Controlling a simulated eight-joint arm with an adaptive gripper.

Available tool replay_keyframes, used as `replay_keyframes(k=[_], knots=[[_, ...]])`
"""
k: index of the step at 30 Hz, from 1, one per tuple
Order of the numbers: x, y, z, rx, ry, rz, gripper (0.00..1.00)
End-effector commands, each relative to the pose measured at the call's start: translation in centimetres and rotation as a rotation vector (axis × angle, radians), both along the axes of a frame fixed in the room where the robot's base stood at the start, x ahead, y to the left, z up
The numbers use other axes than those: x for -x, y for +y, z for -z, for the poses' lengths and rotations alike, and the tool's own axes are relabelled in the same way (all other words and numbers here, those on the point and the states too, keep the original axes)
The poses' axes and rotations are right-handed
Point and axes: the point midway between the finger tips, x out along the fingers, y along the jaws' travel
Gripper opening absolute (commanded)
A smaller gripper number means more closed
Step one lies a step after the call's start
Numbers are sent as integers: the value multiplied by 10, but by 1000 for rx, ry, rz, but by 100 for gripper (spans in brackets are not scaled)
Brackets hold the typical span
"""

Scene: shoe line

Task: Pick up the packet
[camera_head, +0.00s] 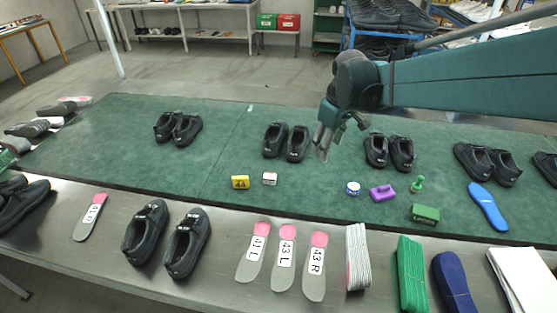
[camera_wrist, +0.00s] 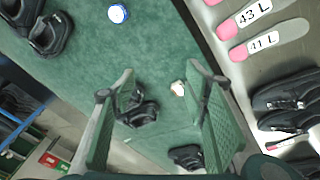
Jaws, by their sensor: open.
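A small white packet (camera_head: 270,178) with reddish marks lies on the green mat, just right of a yellow block (camera_head: 240,182). I take this white one to be the packet. My gripper (camera_head: 324,148) is open and empty above the mat, up and to the right of it, pointing down. In the wrist view the packet (camera_wrist: 178,89) shows small beyond the fingertips of my gripper (camera_wrist: 160,72), nearer the right finger and apart from both. The yellow block cannot be made out in the wrist view.
Pairs of black shoes (camera_head: 285,141) stand along the green mat (camera_head: 110,135). A blue-white tin (camera_head: 353,188), a purple brush (camera_head: 382,193), a green stamp (camera_head: 417,184) and a green box (camera_head: 425,213) lie to the right. Labelled insoles (camera_head: 284,258) lie on the metal front edge.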

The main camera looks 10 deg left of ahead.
Motion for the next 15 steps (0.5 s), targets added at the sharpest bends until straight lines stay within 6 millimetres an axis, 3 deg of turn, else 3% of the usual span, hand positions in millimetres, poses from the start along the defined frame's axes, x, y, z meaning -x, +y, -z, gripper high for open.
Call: replay_keyframes(k=[15], knots=[[-64, 73, 57, 57, 72, -214, 45]])
